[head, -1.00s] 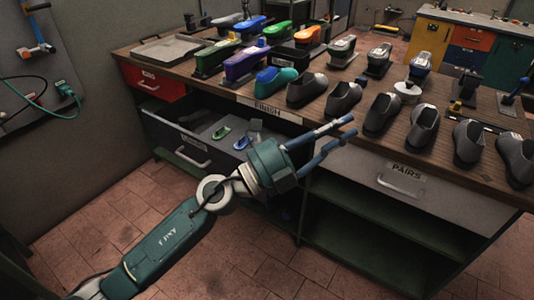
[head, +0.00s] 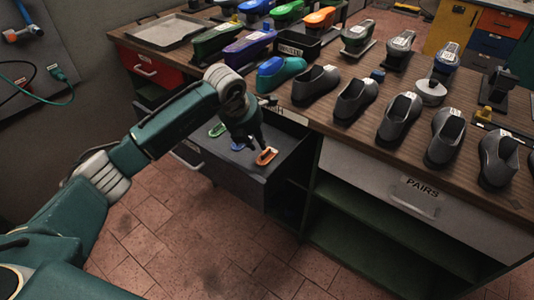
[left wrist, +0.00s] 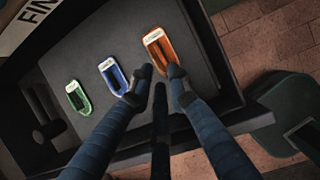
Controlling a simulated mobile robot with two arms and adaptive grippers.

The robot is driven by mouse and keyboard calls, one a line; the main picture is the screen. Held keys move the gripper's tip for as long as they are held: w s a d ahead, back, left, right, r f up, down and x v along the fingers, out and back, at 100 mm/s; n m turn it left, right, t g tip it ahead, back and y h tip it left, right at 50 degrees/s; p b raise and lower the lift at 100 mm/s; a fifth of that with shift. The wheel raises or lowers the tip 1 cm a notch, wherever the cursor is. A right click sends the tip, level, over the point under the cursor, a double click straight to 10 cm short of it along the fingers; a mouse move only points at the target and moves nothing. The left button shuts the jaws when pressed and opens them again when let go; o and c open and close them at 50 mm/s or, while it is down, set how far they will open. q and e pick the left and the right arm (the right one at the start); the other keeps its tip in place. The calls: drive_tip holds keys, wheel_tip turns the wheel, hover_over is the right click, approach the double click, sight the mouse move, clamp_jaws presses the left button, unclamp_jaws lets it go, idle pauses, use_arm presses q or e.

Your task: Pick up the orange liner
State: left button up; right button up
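The orange liner (head: 266,156) lies in the open dark drawer, at its right side. In the left wrist view the orange liner (left wrist: 160,46) lies at the top middle, its lower end close to my fingertips. My left gripper (head: 256,144) points down into the drawer, just above and beside the liner. In the left wrist view its blue fingers (left wrist: 160,78) have dark tips spread apart with nothing gripped between them. Whether the tips touch the liner I cannot tell. My right gripper is not in view.
A blue liner (left wrist: 111,75) and a green liner (left wrist: 77,96) lie left of the orange one in the drawer (left wrist: 95,35). The bench top (head: 340,125) above holds several shoes. A grey tray (head: 167,32) sits at the back left.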

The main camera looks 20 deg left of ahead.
sight(262, 159)
use_arm(q)
drive_tip(key=shift+w+f, duration=0.2)
drive_tip(key=shift+f, duration=0.25)
drive_tip(key=shift+w+d+f, duration=0.1)
drive_tip(key=shift+w+f, duration=0.05)
drive_tip(key=shift+f, duration=0.15)
drive_tip(key=p+x, duration=0.1)
drive_tip(key=x, duration=0.3)
drive_tip(key=shift+d+f, duration=0.1)
drive_tip(key=shift+f, duration=0.1)
drive_tip(key=shift+w+f, duration=0.1)
drive_tip(key=shift+f, duration=0.1)
clamp_jaws()
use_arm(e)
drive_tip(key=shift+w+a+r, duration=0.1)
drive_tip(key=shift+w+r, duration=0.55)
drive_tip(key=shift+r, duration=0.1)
